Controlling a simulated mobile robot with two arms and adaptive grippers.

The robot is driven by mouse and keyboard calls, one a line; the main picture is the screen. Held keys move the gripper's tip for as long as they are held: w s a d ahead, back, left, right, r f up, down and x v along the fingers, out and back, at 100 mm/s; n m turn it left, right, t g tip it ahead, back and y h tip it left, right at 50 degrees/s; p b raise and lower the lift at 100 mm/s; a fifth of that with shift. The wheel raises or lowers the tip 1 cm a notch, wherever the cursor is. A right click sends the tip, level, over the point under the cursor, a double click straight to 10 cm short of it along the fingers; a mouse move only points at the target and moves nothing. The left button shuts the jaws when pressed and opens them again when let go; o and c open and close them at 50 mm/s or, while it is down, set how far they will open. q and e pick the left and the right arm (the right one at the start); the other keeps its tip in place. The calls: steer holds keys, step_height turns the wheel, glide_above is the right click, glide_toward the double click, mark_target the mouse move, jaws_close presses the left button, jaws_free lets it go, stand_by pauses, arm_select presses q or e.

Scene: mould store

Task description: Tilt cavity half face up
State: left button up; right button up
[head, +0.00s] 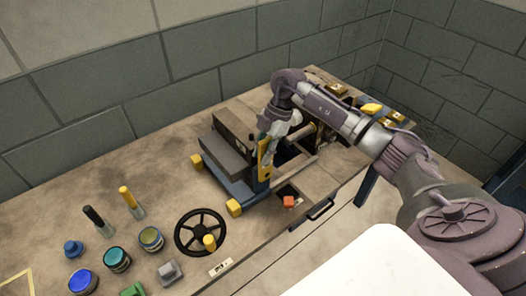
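A dark grey mould block (228,158), which looks like the cavity half, sits in a blue tilting frame (257,197) on the bench. I cannot tell which way its cavity faces. My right gripper (267,148) reaches down from the right to the frame's near right side, beside a yellow upright part (265,160). Its fingertips are small and partly hidden, so I cannot tell whether they touch or grip that part. A black handwheel (189,222) with a yellow knob (210,242) lies in front of the frame. My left gripper is out of view.
An orange-red button (288,202) sits near the bench's front edge, by a black handle (320,209). Several jars, including a blue one (83,281), and two brushes stand at the left. Yellow-topped parts (371,108) lie at the back right. Block walls close off the back.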

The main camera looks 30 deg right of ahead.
jaws_close()
